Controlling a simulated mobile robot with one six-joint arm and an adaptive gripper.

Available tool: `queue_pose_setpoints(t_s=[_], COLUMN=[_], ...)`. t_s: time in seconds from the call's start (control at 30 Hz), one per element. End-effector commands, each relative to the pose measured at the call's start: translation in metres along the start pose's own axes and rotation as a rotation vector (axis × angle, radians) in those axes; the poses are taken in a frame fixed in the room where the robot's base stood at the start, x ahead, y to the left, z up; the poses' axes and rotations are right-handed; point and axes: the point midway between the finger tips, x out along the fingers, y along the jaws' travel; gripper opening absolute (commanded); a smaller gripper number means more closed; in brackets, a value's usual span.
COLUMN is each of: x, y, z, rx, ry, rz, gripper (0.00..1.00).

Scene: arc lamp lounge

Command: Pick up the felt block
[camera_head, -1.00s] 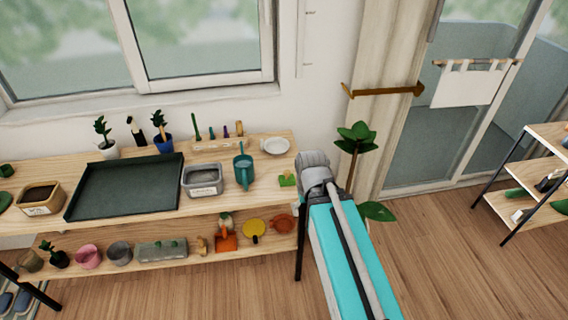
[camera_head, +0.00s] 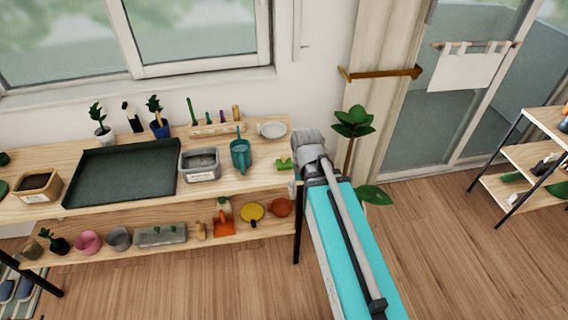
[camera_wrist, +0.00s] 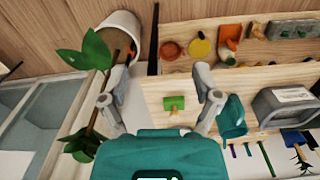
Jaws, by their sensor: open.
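The felt block (camera_head: 284,163) is a small green piece with a yellowish part. It lies near the right end of the wooden bench top (camera_head: 257,180), just left of my arm's grey end. In the wrist view it shows as a green bar (camera_wrist: 174,102) with a pale yellow tab, on the bare wood. My gripper (camera_wrist: 159,72) has its two grey fingers spread wide and empty. In the wrist image the block appears between the fingers, nearer the right one; the gripper is apart from it. My arm hides the fingers in the head view.
A dark tray (camera_head: 122,171) lies farther left. A leafy plant (camera_head: 353,122) stands off the bench's right end. The lower shelf holds several pots and tools.

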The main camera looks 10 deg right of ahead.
Motion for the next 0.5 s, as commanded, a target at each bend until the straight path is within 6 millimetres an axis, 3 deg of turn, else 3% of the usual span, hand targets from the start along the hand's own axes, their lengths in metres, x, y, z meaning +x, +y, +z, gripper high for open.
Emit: queue_pose_setpoints(t_s=[0.5], x=[-0.01], y=[-0.019], z=[-0.173], rx=[0.636], ry=[0.0], rz=[-0.001], gripper=[0.81])
